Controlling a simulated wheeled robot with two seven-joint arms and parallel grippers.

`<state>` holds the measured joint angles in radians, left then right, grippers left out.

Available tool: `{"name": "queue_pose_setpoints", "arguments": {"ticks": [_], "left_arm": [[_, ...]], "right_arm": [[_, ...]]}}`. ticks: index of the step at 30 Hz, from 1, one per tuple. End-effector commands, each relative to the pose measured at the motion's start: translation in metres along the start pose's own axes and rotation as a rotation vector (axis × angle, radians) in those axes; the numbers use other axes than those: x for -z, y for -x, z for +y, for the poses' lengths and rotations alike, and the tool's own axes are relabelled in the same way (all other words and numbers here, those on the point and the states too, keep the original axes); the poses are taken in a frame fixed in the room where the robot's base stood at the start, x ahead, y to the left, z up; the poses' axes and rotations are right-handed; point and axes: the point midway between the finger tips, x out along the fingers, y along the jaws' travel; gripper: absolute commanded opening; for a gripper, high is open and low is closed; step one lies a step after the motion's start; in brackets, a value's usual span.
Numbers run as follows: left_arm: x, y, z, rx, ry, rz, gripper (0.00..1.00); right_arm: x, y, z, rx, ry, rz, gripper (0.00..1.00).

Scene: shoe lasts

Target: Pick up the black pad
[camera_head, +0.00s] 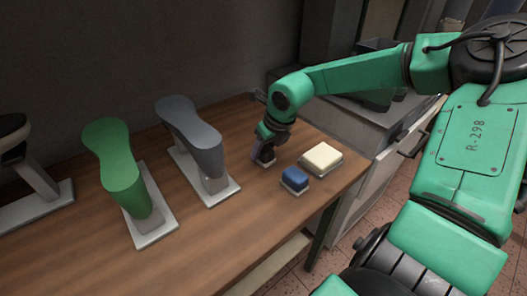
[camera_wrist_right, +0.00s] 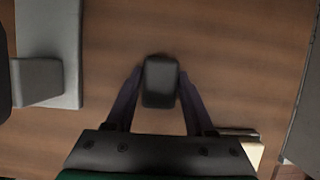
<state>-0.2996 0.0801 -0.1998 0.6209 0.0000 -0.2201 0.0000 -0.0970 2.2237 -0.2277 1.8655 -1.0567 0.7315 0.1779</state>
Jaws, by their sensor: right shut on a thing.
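The black pad (camera_wrist_right: 160,82) shows in the right wrist view as a small dark block with rounded corners. My right gripper (camera_wrist_right: 158,88) has its fingers on both sides of it and is shut on it. In the head view my right gripper (camera_head: 264,158) points down at the table, between the grey shoe last and the blue pad. The black pad is mostly hidden by the gripper there. My left gripper is not in view.
A grey shoe last (camera_head: 196,133) and a green shoe last (camera_head: 117,165) stand on the wooden table (camera_head: 215,240). A blue pad (camera_head: 295,179) and a cream pad (camera_head: 321,157) lie right of my gripper. A black last (camera_head: 22,160) stands far left. Free room lies in front.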

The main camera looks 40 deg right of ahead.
Motion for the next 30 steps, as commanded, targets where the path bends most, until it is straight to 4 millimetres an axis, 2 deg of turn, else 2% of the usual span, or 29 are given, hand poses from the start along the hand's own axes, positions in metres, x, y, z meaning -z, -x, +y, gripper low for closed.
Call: {"name": "queue_pose_setpoints", "arguments": {"ticks": [4, 8, 15, 18, 21, 25, 30], "left_arm": [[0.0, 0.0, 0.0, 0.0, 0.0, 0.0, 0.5], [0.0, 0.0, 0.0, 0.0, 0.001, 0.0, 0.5], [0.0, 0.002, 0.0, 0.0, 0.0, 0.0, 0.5], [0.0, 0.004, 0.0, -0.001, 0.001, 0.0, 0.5], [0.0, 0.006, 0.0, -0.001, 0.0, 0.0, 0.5], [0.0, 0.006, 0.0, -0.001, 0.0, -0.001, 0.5], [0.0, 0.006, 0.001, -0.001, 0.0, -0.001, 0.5]], "right_arm": [[-0.006, 0.012, 0.0, 0.002, 0.0, -0.005, 0.0], [-0.018, 0.038, -0.001, 0.002, 0.0, -0.008, 0.0], [-0.052, 0.122, -0.001, 0.003, -0.001, -0.007, 0.0], [-0.063, 0.151, -0.001, 0.003, -0.001, -0.004, 0.0], [-0.072, 0.171, 0.0, 0.003, -0.001, -0.003, 0.0], [-0.076, 0.183, 0.0, 0.001, 0.0, -0.001, 0.0], [-0.077, 0.185, 0.0, 0.0, 0.001, -0.001, 0.0]]}}
